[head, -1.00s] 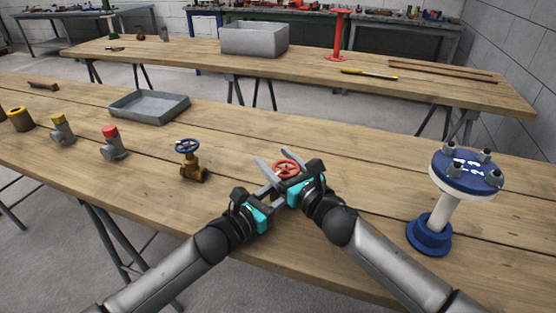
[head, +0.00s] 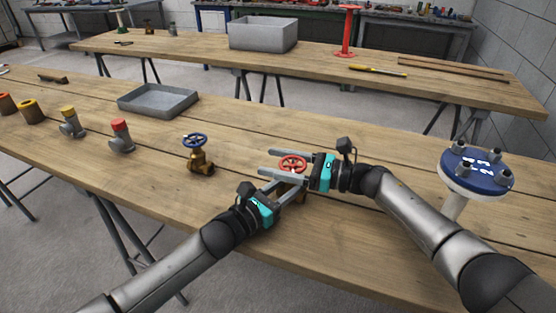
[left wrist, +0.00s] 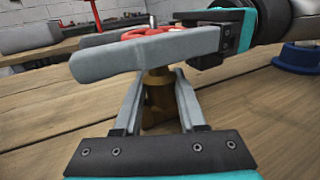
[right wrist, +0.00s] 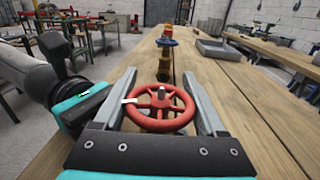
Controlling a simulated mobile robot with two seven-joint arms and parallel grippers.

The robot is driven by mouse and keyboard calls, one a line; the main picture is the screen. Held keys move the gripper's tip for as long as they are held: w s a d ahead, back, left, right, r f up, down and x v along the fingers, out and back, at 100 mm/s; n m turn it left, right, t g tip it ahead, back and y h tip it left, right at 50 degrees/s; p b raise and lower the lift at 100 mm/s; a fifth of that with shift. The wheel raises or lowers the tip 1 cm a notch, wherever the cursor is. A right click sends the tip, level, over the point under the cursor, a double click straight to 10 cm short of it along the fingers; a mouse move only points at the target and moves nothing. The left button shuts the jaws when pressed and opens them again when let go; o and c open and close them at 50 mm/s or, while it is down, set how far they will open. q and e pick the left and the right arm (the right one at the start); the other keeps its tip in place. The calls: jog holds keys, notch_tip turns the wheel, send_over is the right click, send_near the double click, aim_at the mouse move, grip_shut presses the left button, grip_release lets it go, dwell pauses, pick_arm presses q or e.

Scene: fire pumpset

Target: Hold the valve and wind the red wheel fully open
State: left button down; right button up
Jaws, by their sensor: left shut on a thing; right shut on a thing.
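The valve with the red wheel (head: 292,163) stands on the near table, mostly hidden by my grippers in the head view. Its brass body (left wrist: 157,92) shows in the left wrist view, between the fingers of my left gripper (head: 287,187), which is shut on it below the wheel. My right gripper (head: 285,164) comes from the right, its fingers on both sides of the wheel and shut on its rim. The wheel lies flat between those fingers in the right wrist view (right wrist: 160,108), with a pale mark on its left side.
A brass valve with a blue wheel (head: 197,153) stands to the left. Red-capped (head: 121,137) and yellow-capped (head: 70,124) fittings and a grey tray (head: 158,100) are farther left. A blue flanged stand (head: 476,172) is at right, near my right arm.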

jog(key=shift+s+f+n+g, duration=0.15)
jog(key=shift+n+g, duration=0.55)
jog(key=shift+g, duration=0.4)
jog(key=shift+s+g+y, duration=0.15)
jog(key=shift+g+y, duration=0.15)
jog(key=o, duration=1.3)
